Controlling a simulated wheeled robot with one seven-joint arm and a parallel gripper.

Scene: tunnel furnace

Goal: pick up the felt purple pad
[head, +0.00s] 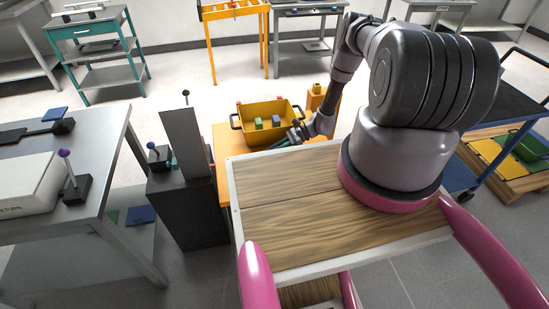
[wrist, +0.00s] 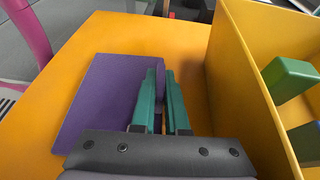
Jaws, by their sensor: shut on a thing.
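The felt purple pad (wrist: 97,97) shows in the wrist view as a flat purple piece over the orange tabletop (wrist: 135,32), left of the yellow bin (wrist: 243,75). My gripper (wrist: 161,75) has green fingers, and they are shut on the pad's right part. Whether the pad touches the tabletop cannot be told. In the head view my gripper (head: 297,135) is low at the near edge of the orange table, just in front of the yellow bin (head: 270,137). The pad cannot be made out there.
The yellow bin holds a green block (wrist: 289,77) and a blue block (wrist: 306,141), close to the right of my gripper. A dark grey cabinet (head: 188,210) stands left of the orange table. A grey workbench (head: 95,195) is further left.

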